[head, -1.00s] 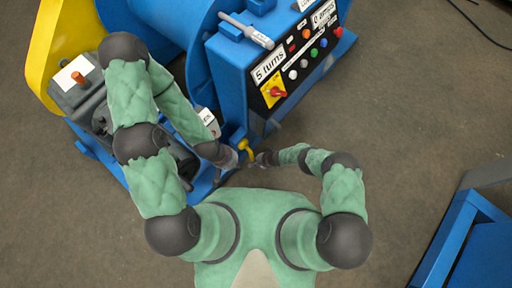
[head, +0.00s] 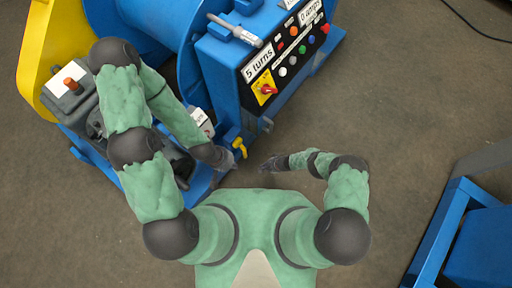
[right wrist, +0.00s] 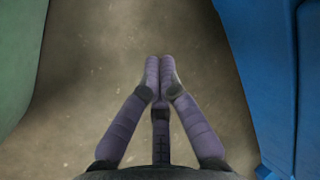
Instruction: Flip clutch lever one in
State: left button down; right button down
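A small yellow lever (head: 239,146) sits low at the near corner of the blue machine, in the head view. I cannot tell whether it is clutch lever one, as no readable label marks it. My left gripper (head: 229,158) is just below and left of this lever, very close to it; its fingers are too small and dark to judge. My right gripper (head: 266,165) is to the right of the lever and apart from it. In the right wrist view the right gripper's fingertips (right wrist: 159,62) are together, with nothing between them and bare floor beyond.
The blue machine (head: 217,52) carries a control panel (head: 286,65) with a red switch and coloured buttons. A grey unit with an orange knob (head: 71,83) stands by the yellow guard (head: 35,62). A blue frame (head: 436,235) is at lower right. Floor between is clear.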

jog(key=shift+s+d+f+p, duration=0.1)
jog(key=shift+s+d, duration=0.25)
jog(key=shift+d, duration=0.45)
jog(key=shift+s+d+p, duration=0.1)
jog(key=shift+s+d, duration=0.2)
jog(key=shift+d, duration=0.55)
jog(key=shift+s+d+f+p, duration=0.1)
jog(key=shift+s+d, duration=0.25)
jog(key=shift+d, duration=0.45)
jog(key=d+r+n+g+h+p, duration=0.2)
jog(key=d+r+n+p, duration=0.1)
jog(key=r, duration=2)
jog(key=s+r+p, duration=0.1)
jog(key=s+r, duration=0.3)
jog(key=r, duration=0.7)
jog(key=s+a+r+n+p, duration=0.1)
jog(key=s+r, duration=0.4)
jog(key=r, duration=0.7)
jog(key=shift+s+a+t, duration=0.15)
jog(key=shift+a+t, duration=0.05)
jog(key=shift+t, duration=0.1)
